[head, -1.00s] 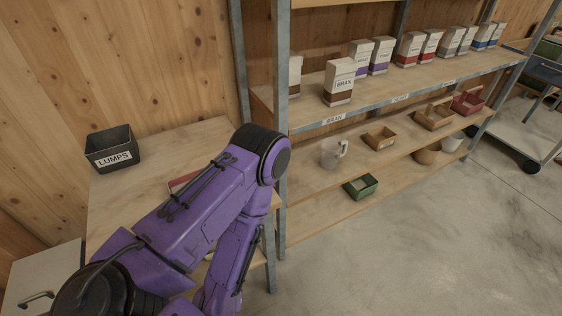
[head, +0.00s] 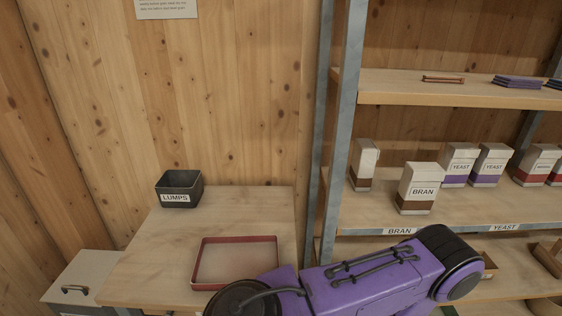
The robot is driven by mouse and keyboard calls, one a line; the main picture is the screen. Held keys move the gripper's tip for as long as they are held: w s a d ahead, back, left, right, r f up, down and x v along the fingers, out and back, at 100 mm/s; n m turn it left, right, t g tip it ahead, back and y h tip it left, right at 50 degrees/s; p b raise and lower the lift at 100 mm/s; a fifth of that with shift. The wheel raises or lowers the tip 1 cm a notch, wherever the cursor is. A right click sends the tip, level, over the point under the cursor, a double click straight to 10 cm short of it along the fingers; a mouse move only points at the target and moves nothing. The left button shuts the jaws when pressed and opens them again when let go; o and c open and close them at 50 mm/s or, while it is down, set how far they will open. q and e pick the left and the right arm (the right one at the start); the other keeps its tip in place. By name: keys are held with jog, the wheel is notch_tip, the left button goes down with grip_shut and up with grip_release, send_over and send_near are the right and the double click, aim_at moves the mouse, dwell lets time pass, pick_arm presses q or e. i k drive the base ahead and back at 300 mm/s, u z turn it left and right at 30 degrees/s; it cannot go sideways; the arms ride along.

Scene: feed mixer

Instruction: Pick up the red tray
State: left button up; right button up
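The red tray (head: 274,238) is a shallow rectangular tray with a red rim and a pale inside. It lies flat on the wooden table (head: 150,260) in the head view and looks empty. My purple arm covers its lower right corner. Neither of my grippers shows in the head view.
A dark box labelled LUMPS (head: 180,188) stands at the table's back left. A grey cabinet (head: 80,275) is left of the table. At right, a metal-post shelf (head: 343,130) holds a bran carton (head: 419,190) and yeast cartons (head: 458,165). The table between box and tray is clear.

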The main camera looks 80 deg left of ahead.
aim_at(220, 261)
jog(key=i, duration=0.8)
jog(key=u, duration=2.85)
